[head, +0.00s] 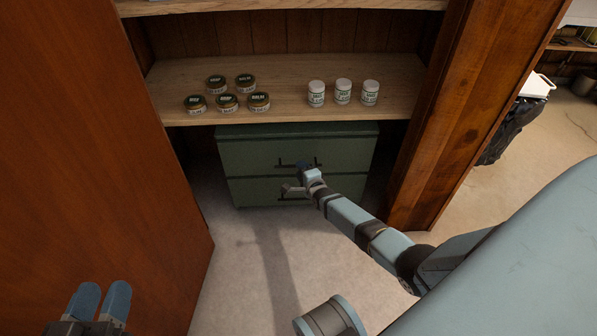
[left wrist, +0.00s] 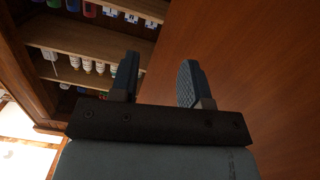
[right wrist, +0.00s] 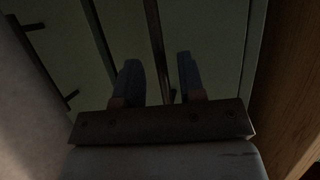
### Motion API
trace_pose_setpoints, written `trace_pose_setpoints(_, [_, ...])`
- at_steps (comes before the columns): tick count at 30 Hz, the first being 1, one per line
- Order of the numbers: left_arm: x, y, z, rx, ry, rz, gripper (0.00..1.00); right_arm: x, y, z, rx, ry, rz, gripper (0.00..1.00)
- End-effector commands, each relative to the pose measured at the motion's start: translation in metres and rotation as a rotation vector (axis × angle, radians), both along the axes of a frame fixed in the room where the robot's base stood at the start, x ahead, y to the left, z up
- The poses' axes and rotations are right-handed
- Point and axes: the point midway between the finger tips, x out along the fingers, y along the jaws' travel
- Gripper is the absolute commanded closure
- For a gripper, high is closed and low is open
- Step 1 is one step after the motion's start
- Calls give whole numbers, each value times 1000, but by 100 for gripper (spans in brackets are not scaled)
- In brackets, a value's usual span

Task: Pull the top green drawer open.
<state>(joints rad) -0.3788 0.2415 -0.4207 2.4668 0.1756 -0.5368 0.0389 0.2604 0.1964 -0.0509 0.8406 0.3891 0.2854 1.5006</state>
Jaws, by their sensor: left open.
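The green cabinet (head: 345,133) stands on the floor under the wooden shelf. Its top green drawer (head: 245,155) looks flush with the cabinet front, above a second green drawer (head: 250,190). My right gripper (head: 303,165) is at the top drawer's dark bar handle (head: 283,164) and hides part of it. In the right wrist view its two fingers (right wrist: 158,78) are apart, with the handle bar (right wrist: 154,35) between them and gaps visible on both sides. My left gripper (head: 102,290) is open and empty at the lower left; its parted fingers show in the left wrist view (left wrist: 159,80).
A large brown wood panel (head: 90,150) stands at the left and a wooden post (head: 445,120) at the right. Jars (head: 227,102) and white bottles (head: 343,91) sit on the shelf (head: 290,72) above the cabinet. The floor (head: 235,260) before the drawers is clear.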

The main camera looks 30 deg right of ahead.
Motion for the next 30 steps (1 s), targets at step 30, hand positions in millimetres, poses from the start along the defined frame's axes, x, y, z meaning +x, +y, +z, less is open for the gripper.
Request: trace_pose_setpoints(30, [9,5,4,55,-101,3,57,27,-2,-5,0,0,0,100])
